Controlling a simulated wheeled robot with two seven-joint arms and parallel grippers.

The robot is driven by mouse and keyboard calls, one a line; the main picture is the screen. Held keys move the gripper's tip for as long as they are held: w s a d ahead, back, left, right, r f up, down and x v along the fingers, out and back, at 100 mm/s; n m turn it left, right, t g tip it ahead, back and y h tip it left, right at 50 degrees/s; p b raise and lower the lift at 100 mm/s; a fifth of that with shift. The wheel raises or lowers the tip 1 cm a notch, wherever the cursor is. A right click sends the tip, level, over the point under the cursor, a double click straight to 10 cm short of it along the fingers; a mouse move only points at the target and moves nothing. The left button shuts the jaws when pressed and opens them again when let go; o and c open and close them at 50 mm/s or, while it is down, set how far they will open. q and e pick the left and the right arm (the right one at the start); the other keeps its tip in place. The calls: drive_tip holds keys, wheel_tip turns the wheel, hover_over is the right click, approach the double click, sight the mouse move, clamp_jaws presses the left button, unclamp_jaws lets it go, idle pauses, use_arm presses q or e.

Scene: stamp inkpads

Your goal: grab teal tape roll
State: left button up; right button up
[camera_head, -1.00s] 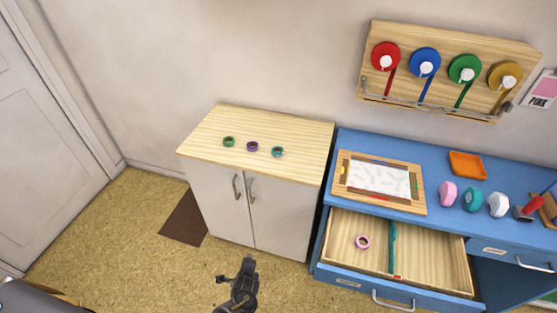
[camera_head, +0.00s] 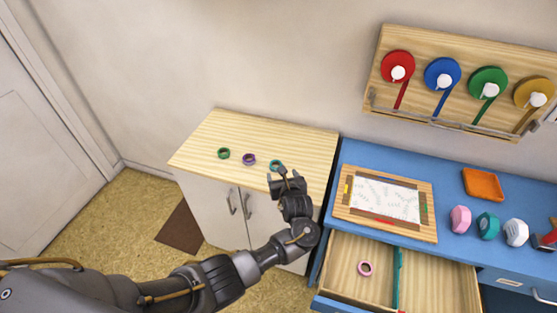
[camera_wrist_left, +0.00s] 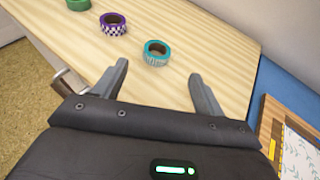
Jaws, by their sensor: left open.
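The teal tape roll (camera_head: 275,165) lies on the light wooden cabinet top, at the right end of a row of three rolls. In the left wrist view the teal roll (camera_wrist_left: 156,53) lies flat just beyond my fingertips, between their lines, with a patterned side. My left gripper (camera_head: 284,174) is open and empty at the cabinet's front edge, partly overlapping the roll's lower side in the head view. Its two fingers (camera_wrist_left: 159,72) are spread apart in the wrist view and do not touch the roll. My right gripper is not in view.
A purple checkered roll (camera_head: 249,159) and a green roll (camera_head: 223,153) lie left of the teal one. To the right stands a blue desk (camera_head: 360,153) with a framed board (camera_head: 345,212) and an open drawer holding a pink roll (camera_head: 365,268).

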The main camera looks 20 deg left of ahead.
sight(275, 162)
use_arm(q)
drive_tip(key=shift+a, duration=0.15)
drive_tip(key=b+x, duration=0.2)
drive_tip(key=x, duration=0.2)
drive_tip(key=shift+w+f+b, duration=0.15)
drive_tip(key=shift+w+b, duration=0.15)
drive_tip(key=shift+b, duration=0.05)
drive_tip(key=shift+w+a, duration=0.1)
drive_tip(key=shift+w, duration=0.05)
drive_tip(key=shift+a, duration=0.2)
drive_tip(key=b+x, duration=0.1)
drive_tip(key=x, duration=0.4)
drive_tip(key=shift+b, duration=0.3)
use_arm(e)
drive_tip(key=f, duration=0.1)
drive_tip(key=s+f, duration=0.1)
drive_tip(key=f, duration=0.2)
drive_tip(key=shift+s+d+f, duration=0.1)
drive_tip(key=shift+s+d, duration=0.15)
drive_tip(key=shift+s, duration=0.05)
use_arm(q)
drive_tip(key=c, duration=1)
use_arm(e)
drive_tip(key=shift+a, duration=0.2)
